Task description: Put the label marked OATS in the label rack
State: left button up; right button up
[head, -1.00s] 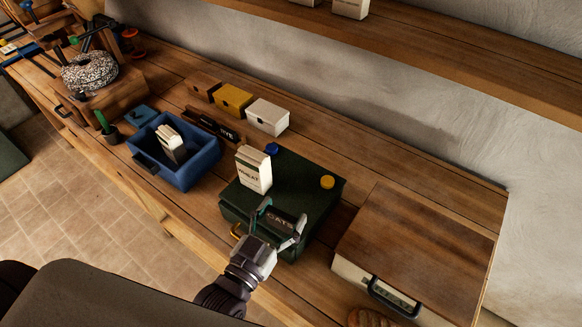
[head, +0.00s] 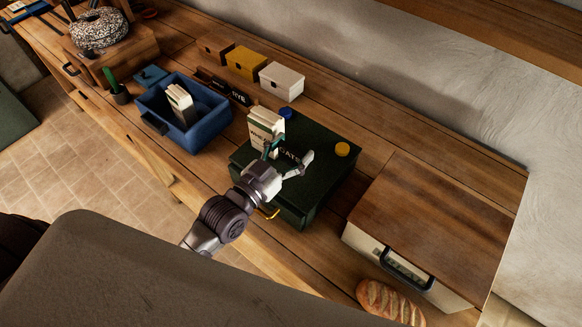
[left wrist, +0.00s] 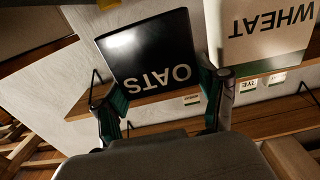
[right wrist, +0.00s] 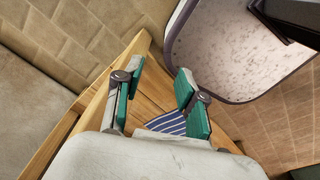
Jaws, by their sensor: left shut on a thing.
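The black OATS label (head: 290,157) is between the fingers of my left gripper (head: 287,153), which is shut on it. The left wrist view shows the label (left wrist: 150,50) with its white lettering upside down. In the head view it appears over the dark green box, in front of the WHEAT packet. The dark label rack (head: 212,81) is on the bench behind the blue bin, with a RYE label (head: 238,98) at its right end. My right gripper (right wrist: 160,78) is open and empty in the right wrist view, above a blue-striped cloth.
The WHEAT packet (head: 265,132) stands on the green box (head: 320,172), which bears yellow and blue knobs. The blue bin (head: 190,136) holds pale packets. Brown, yellow and white boxes (head: 282,81) stand behind the rack. A wooden-lidded box (head: 435,225) is at right.

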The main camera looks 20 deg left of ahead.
aim_at(289, 163)
pick_arm(q)
jog(key=shift+w+a+f, duration=0.1)
jog(key=shift+w+f, duration=0.05)
jog(key=shift+w, duration=0.05)
notch_tip(289, 163, down, 4)
jog(key=b, duration=0.4)
jog(key=shift+s, duration=0.1)
jog(key=o, duration=0.8)
jog(key=shift+o, duration=0.4)
